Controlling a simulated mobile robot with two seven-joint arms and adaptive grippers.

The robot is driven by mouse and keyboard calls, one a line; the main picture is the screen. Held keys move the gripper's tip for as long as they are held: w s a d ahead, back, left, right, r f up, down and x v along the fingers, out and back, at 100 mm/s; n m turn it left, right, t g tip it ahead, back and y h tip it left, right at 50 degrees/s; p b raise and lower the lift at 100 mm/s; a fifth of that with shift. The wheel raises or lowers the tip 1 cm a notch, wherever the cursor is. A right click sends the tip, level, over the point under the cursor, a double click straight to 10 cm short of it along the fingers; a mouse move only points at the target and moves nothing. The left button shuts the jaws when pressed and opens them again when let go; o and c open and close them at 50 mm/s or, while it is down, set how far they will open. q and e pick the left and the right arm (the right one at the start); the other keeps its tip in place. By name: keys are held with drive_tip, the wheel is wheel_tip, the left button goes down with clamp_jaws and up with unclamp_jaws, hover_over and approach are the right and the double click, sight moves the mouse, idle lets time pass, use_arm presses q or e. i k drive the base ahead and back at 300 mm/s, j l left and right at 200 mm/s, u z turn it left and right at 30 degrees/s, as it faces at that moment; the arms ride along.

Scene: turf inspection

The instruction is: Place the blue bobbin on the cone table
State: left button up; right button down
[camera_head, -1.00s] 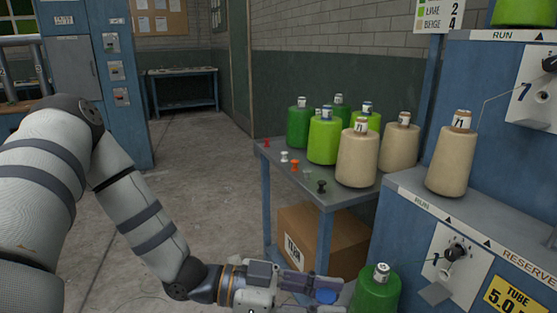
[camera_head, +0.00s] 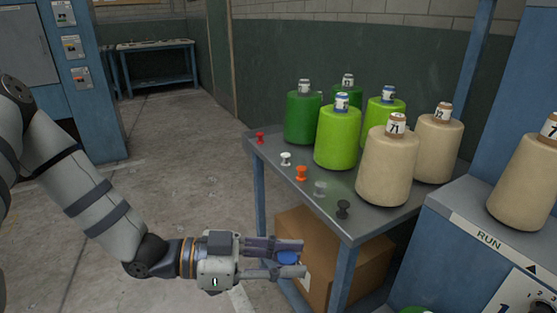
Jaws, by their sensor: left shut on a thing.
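My left gripper (camera_head: 290,258) is shut on the blue bobbin (camera_head: 287,257), which shows between its fingers. The gripper is low, in front of the cone table's near left side and apart from the table top. The cone table (camera_head: 330,223) has a grey top and blue legs. Along its left edge stand small bobbins: red (camera_head: 260,138), white (camera_head: 286,158), orange (camera_head: 301,173), grey (camera_head: 320,188) and dark (camera_head: 343,209). My right gripper is not in view.
Green, lime and beige yarn cones, such as a beige one (camera_head: 387,170), fill the table's middle and back. A cardboard box (camera_head: 350,268) sits under the table. A blue machine (camera_head: 455,255) stands at the right. Open floor lies left.

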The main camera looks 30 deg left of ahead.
sight(273, 152)
drive_tip(key=i+j+u, duration=0.1)
drive_tip(key=i+j, duration=0.35)
drive_tip(key=j, duration=0.15)
drive_tip(key=i+j+u, duration=0.1)
drive_tip(key=i+j, duration=0.35)
drive_tip(key=j, duration=0.1)
